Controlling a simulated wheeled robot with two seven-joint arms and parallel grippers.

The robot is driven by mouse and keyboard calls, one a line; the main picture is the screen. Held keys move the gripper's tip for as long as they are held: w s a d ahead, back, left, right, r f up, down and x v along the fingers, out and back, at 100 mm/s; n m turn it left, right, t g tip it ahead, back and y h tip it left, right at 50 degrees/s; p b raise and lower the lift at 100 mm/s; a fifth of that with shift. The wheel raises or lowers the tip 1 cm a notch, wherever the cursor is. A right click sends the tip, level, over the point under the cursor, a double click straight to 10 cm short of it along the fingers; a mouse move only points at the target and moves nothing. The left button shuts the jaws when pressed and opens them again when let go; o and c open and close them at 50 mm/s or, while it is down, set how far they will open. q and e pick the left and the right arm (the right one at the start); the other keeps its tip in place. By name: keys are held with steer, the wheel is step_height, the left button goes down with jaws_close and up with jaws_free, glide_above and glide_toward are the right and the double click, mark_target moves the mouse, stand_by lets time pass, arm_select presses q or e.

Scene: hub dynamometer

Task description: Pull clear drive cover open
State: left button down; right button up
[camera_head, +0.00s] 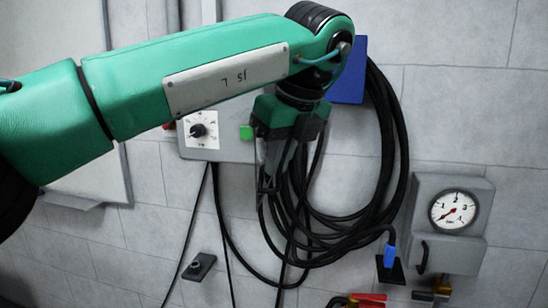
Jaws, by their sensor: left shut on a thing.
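My left gripper (273,187) points down in front of the wall, below the wrist of my green arm. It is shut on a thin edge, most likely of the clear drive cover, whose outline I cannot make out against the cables. A grey control box (228,148) with a black rotary knob (198,130) and a green button (246,133) is just left of the gripper, partly hidden by my arm. My right gripper is not in view.
Black cables (392,150) hang in large loops behind and right of the gripper, from a blue plate (349,75). A grey gauge box (459,181) is on the wall at right. A blue plug (389,256) and a small black switch box (199,266) are lower down.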

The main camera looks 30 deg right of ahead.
arm_select(q)
steer(key=shift+w+a+r, duration=0.1)
steer(key=shift+r, duration=0.05)
steer(key=c, duration=1.6)
jaws_free()
steer(key=shift+o, duration=0.4)
steer(key=shift+w, duration=0.1)
steer(key=p+v, duration=0.4)
steer(key=v, duration=0.3)
steer(key=shift+r, duration=0.2)
